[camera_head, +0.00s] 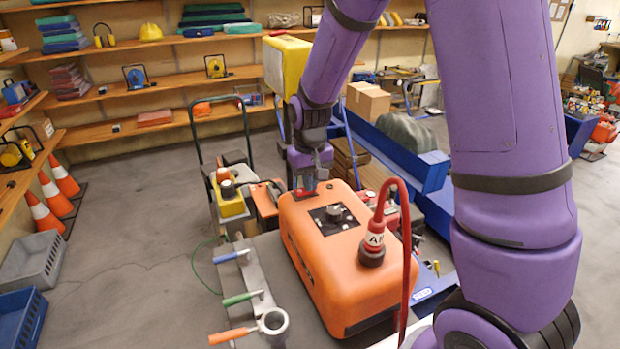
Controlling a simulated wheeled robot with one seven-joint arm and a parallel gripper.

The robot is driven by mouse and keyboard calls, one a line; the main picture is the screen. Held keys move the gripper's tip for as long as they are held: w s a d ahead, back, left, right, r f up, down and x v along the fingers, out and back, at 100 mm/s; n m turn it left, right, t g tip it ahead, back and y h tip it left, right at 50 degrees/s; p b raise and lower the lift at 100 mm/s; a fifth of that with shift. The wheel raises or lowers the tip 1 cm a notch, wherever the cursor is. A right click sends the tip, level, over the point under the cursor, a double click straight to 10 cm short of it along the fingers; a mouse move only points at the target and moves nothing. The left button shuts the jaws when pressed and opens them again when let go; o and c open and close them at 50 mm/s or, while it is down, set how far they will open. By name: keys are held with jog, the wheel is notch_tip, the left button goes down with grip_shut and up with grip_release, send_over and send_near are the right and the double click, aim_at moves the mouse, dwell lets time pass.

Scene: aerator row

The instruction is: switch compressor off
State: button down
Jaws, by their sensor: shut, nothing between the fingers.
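The orange compressor (345,258) stands on a grey surface at the centre of the view. Its top has a black panel with a round grey knob (335,212). A small red part (302,194) shows at the far end of its top, mostly hidden under my fingers, so I cannot tell its form or position. My gripper (309,184) points down over that far end, shut and empty. I cannot tell whether its tips touch the red part.
A red hose (407,240) rises from the compressor's near right top and loops down its right side. Levers with blue, green (241,298) and orange handles lie to the left. A yellow-and-black device (230,203) stands behind left. Open floor (130,230) lies left.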

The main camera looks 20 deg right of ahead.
aim_at(304, 190)
jog(key=shift+f, duration=0.15)
jog(key=shift+a, duration=0.15)
jog(key=shift+a+r, duration=0.3)
jog(key=shift+a, duration=0.3)
jog(key=shift+r, duration=0.1)
notch_tip(304, 190, up, 14)
dwell(0.8)
jog(key=shift+a, duration=0.1)
